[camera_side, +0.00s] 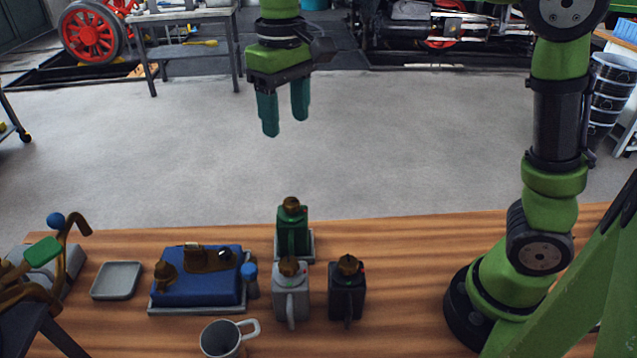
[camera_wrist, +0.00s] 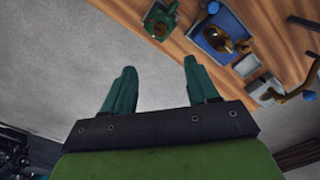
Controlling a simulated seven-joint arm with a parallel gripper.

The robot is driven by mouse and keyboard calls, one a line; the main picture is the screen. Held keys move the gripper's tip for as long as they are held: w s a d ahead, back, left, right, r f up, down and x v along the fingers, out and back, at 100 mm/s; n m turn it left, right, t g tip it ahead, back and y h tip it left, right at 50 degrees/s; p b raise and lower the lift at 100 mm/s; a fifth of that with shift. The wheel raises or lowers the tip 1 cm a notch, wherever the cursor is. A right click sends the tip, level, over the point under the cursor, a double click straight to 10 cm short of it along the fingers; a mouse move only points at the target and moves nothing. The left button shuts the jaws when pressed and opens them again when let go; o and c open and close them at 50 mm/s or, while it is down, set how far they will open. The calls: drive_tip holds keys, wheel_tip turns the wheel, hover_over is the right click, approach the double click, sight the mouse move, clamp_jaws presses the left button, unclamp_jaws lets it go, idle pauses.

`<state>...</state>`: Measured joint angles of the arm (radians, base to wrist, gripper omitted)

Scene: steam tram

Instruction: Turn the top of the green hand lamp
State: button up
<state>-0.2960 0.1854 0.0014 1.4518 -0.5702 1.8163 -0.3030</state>
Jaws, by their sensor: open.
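The green hand lamp (camera_side: 293,233) stands upright near the back edge of the wooden table in the side view, on a small grey base. Its brown-gold top (camera_side: 291,206) faces up. The lamp also shows in the wrist view (camera_wrist: 158,22), at the upper middle. My gripper (camera_side: 285,125) is open and empty, high above the table and the lamp in the side view. In the wrist view its two teal fingers (camera_wrist: 158,70) are spread apart with nothing between them. Nothing touches the lamp's top.
A grey lamp (camera_side: 290,293) and a black lamp (camera_side: 347,290) stand in front of the green one. A blue box with brass fittings (camera_side: 200,277) is to the left, beside a grey dish (camera_side: 117,281). A grey mug (camera_side: 224,340) stands at the front. Table right of the lamps is clear.

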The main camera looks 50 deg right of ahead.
drive_tip(key=w+d+f+t+h, duration=0.1)
drive_tip(key=d+f+h, duration=0.1)
drive_tip(key=d+f, duration=0.75)
drive_tip(key=w+d+f+h, duration=0.1)
drive_tip(key=d+f, duration=0.4)
drive_tip(key=d, duration=0.9)
drive_tip(key=w+d+f+t+h, duration=0.1)
drive_tip(key=d+f+h, duration=0.1)
drive_tip(key=d+f, duration=0.75)
drive_tip(key=n+t+y, duration=0.6)
drive_tip(key=n+y, duration=0.6)
drive_tip(key=y, duration=0.9)
approach(282, 217)
drive_tip(key=s+d+r, duration=0.3)
drive_tip(key=d, duration=0.3)
drive_tip(key=x, duration=1.6)
drive_tip(key=shift+w+a, duration=0.2)
drive_tip(key=shift+a, duration=0.1)
